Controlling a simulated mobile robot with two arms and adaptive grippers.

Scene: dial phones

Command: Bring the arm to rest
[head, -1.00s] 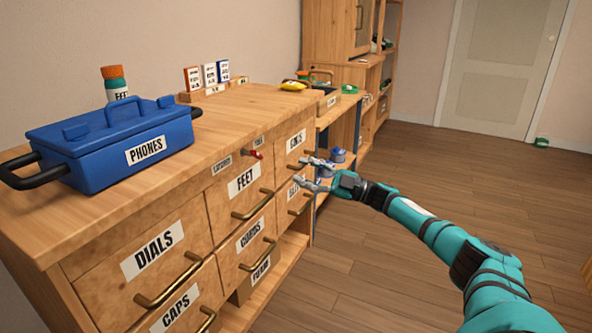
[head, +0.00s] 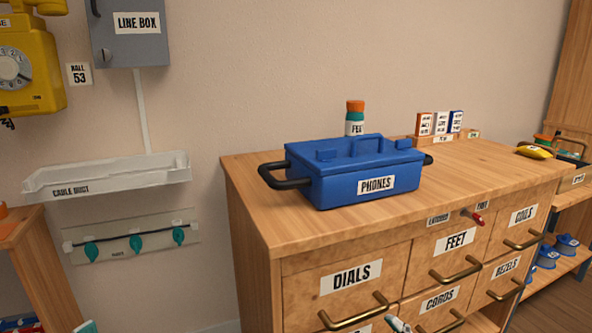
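My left gripper is not in view. The wooden drawer cabinet (head: 253,205) stands behind the tip, its visible drawers looking shut. A blue lidded box labelled PHONES (head: 330,187) sits on the cabinet top.
On the left wall are a yellow dial phone (head: 28,65), a grey LINE BOX (head: 130,35), a white CABLE DUCT tray (head: 110,176) and a hook strip (head: 130,236).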

